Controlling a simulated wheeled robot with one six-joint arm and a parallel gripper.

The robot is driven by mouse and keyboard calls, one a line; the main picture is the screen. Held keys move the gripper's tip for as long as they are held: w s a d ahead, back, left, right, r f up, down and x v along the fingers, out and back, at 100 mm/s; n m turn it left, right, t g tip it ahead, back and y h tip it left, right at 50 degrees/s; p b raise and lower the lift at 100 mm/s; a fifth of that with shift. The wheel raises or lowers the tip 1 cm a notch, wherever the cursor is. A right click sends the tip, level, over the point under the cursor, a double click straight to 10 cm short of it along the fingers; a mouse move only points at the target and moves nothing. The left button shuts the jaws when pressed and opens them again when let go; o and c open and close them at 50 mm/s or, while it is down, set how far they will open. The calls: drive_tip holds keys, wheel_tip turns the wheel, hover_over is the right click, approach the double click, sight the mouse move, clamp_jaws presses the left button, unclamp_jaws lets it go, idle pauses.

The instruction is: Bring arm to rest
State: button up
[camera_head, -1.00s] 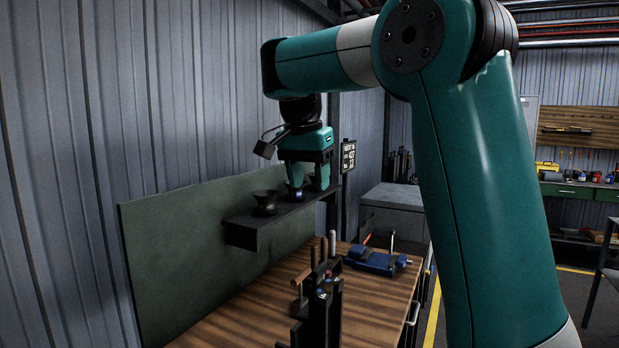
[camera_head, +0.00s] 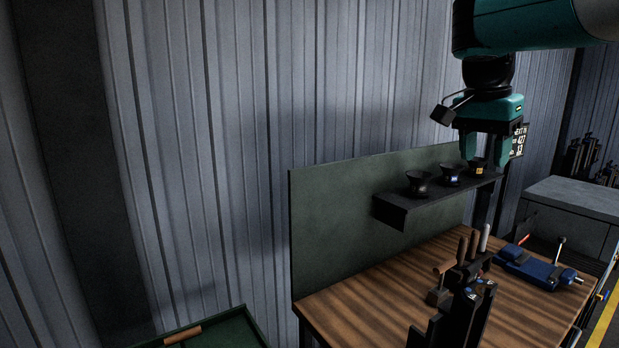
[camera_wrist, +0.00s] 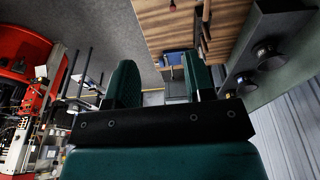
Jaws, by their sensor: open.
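My gripper (camera_head: 482,148) is open and empty in the head view. Its two teal fingers point down at the right end of a black wall shelf (camera_head: 400,214), in front of or above the last cup; the exact gap is hard to tell. In the wrist view my gripper (camera_wrist: 160,88) shows its fingers spread, with nothing between them. Three dark flared cups stand on the shelf: a left cup (camera_head: 419,184), a middle cup (camera_head: 452,176) with a blue mark, and a right cup (camera_head: 478,167) with a yellowish mark.
Below is a wooden workbench (camera_head: 380,300) with a black tool rack (camera_head: 462,305) and a blue vise (camera_head: 540,268). A green panel (camera_head: 330,215) backs the shelf. A green tray (camera_head: 235,330) is at bottom left. A red machine (camera_wrist: 35,60) shows in the wrist view.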

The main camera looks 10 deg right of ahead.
drive_tip(key=s+a+f+n+t+y+b, duration=0.15)
drive_tip(key=s+a+f+n+b, duration=0.4)
drive_tip(key=a+f+n, duration=0.85)
drive_tip(key=s+a+f+n+g+y, duration=0.1)
drive_tip(key=s+a+f+n+y, duration=0.1)
drive_tip(key=s+a, duration=0.4)
drive_tip(key=s+a+f+n+g+y, duration=0.1)
drive_tip(key=s+a+f+n+y, duration=0.2)
drive_tip(key=s, duration=0.7)
drive_tip(key=a+f+n, duration=0.2)
drive_tip(key=a, duration=0.2)
drive_tip(key=shift+a, duration=0.1)
